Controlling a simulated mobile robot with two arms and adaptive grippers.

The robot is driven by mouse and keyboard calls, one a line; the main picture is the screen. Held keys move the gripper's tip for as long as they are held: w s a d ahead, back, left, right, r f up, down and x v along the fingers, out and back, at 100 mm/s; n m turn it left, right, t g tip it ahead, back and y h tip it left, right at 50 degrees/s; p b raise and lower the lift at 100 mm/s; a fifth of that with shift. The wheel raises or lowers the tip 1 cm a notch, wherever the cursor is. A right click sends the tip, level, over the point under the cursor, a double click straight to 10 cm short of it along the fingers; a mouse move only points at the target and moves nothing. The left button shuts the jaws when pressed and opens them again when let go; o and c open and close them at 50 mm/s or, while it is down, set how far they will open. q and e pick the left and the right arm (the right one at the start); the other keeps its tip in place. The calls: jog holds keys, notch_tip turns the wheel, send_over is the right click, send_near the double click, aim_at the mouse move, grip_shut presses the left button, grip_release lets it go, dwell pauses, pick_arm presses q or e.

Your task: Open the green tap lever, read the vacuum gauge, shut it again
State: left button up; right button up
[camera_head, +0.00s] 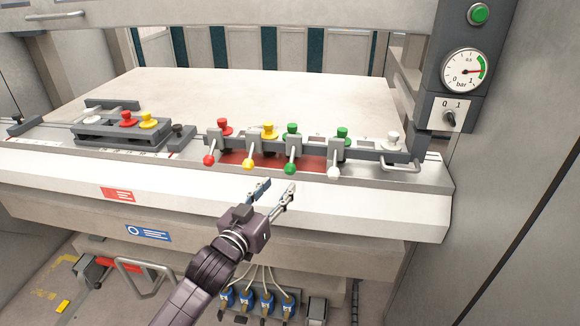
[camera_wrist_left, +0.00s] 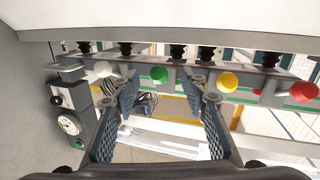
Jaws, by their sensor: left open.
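The green tap lever (camera_head: 290,168) has a green ball end that points down toward the front edge, standing in a row with red, yellow and white levers. My left gripper (camera_head: 276,187) is open and empty, just in front of and below the green ball, apart from it. In the left wrist view the green ball (camera_wrist_left: 158,75) shows between the two spread fingers (camera_wrist_left: 162,92). The gauge also shows small in the wrist view (camera_wrist_left: 69,125). My right gripper is not in view.
The yellow lever (camera_head: 248,164) and white lever (camera_head: 334,171) flank the green one; the red lever (camera_head: 209,160) is further left. A rotary switch (camera_head: 449,117) and green button (camera_head: 478,14) are on the post. Blue connectors (camera_head: 265,301) sit below the bench edge.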

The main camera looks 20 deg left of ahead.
aim_at(287, 172)
pick_arm(q)
jog(key=shift+w+d+r, duration=0.1)
jog(key=shift+w+r, duration=0.1)
jog(key=shift+r, duration=0.8)
jog(key=w+p, duration=0.1)
jog(key=w, duration=0.6)
jog(key=shift+w+d+f, duration=0.1)
jog(key=shift+w+f, duration=0.05)
jog(key=shift+c, duration=0.5)
grip_shut()
